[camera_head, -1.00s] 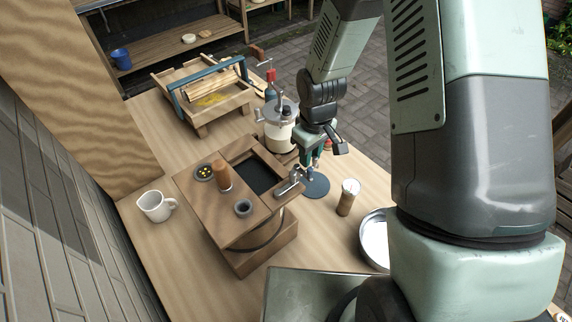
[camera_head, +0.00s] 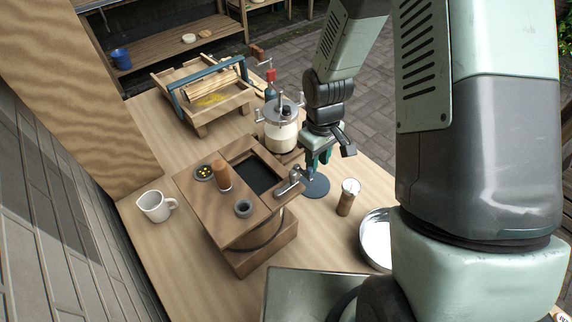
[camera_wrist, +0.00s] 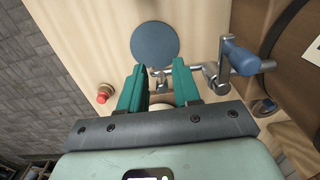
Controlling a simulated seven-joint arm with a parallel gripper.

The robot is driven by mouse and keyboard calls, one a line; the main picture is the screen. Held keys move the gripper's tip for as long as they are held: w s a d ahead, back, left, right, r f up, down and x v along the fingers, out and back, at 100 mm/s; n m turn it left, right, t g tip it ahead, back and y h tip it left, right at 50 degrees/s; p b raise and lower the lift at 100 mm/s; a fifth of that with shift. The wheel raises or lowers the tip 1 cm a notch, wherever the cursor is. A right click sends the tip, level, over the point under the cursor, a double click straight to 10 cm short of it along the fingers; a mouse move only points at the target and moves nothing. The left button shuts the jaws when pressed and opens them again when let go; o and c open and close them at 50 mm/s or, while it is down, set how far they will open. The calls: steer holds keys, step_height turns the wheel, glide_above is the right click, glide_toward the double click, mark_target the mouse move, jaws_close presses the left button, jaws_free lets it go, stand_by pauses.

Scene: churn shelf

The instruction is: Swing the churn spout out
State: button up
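A metal spout fitting (camera_head: 289,184) sits at the right edge of the wooden churn box (camera_head: 262,262). In the wrist view a metal fitting (camera_wrist: 221,72) with a blue grip (camera_wrist: 247,62) stands right of my fingers, and a thin metal part reaches left from it. My gripper (camera_head: 317,168) points down just right of the box, near a round blue disc (camera_head: 314,188). In the wrist view my gripper's green fingers (camera_wrist: 159,84) are apart, with a small metal end between or just beyond the tips. I cannot tell whether they touch it.
A jar with a metal crank lid (camera_head: 282,133) stands close behind my gripper. A shaker (camera_head: 348,198) and metal bowl (camera_head: 374,240) are to the right. A mug (camera_head: 156,206) is left.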

steer(key=r, duration=0.3)
steer(key=shift+w+a+r, duration=0.1)
steer(key=shift+w+a, duration=0.1)
steer(key=shift+a, duration=0.05)
steer(key=shift+r, duration=1.45)
steer(key=shift+r, duration=0.3)
steer(key=s+d+r+m+t, duration=0.2)
steer(key=s+d+r, duration=0.1)
steer(key=r, duration=0.6)
steer(key=s+d+r+m+t, duration=0.1)
steer(key=s+d+r+m, duration=0.15)
steer(key=r, duration=0.65)
steer(key=s+d+r+m+t, duration=0.2)
steer(key=s+r+m, duration=0.2)
steer(key=s+r, duration=0.5)
steer(key=s, duration=0.4)
steer(key=shift+s+d+t, duration=0.3)
steer(key=shift+t, duration=0.1)
steer(key=shift+o, duration=0.4)
steer(key=shift+r, duration=0.15)
